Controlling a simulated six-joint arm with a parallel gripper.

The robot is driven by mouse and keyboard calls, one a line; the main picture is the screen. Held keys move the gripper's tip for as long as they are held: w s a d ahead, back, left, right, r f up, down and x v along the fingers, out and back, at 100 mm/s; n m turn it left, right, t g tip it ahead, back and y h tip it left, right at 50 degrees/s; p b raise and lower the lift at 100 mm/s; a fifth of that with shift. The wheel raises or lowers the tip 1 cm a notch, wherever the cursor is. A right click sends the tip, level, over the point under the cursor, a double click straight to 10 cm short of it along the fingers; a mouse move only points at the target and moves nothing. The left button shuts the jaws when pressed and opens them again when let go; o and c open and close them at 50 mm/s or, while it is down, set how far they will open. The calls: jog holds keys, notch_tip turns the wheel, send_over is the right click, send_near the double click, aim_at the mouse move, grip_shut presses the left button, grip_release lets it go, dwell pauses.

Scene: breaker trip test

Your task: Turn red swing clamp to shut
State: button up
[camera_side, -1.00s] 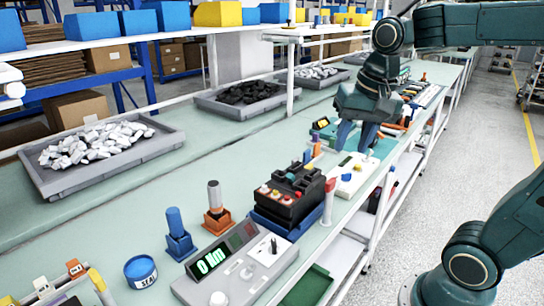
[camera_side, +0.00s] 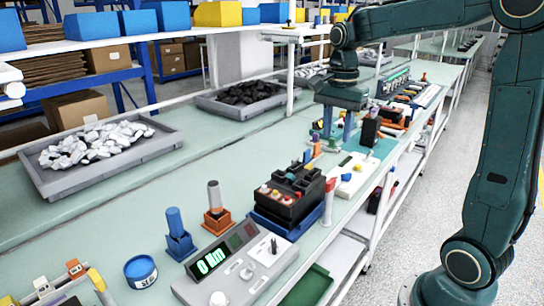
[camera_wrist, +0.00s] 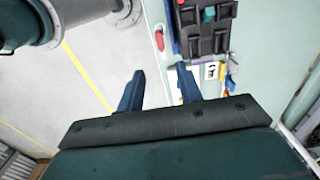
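In the side view, a red handle (camera_side: 330,185) tops a white post at the right edge of the black breaker block (camera_side: 288,192), which sits in a blue holder (camera_side: 268,222). I take this for the red swing clamp; it looks upright. My gripper (camera_side: 338,124) is open and empty, pointing down over the bench well behind the clamp, not touching it. In the wrist view, my gripper (camera_wrist: 160,88) shows two blue fingers spread apart. A red part (camera_wrist: 159,40) shows ahead of them beside a dark block (camera_wrist: 208,40); I cannot tell if it is the clamp.
A console with a green display (camera_side: 235,265) stands in front of the breaker. Blue (camera_side: 178,235) and orange (camera_side: 216,212) tool stands and a blue tin (camera_side: 140,270) are left. A white unit (camera_side: 352,175) and black upright object (camera_side: 369,132) lie near my gripper.

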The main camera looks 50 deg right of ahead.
aim_at(331, 180)
notch_tip(331, 180, down, 14)
jog(key=shift+r, duration=0.25)
dwell(0.5)
grip_shut()
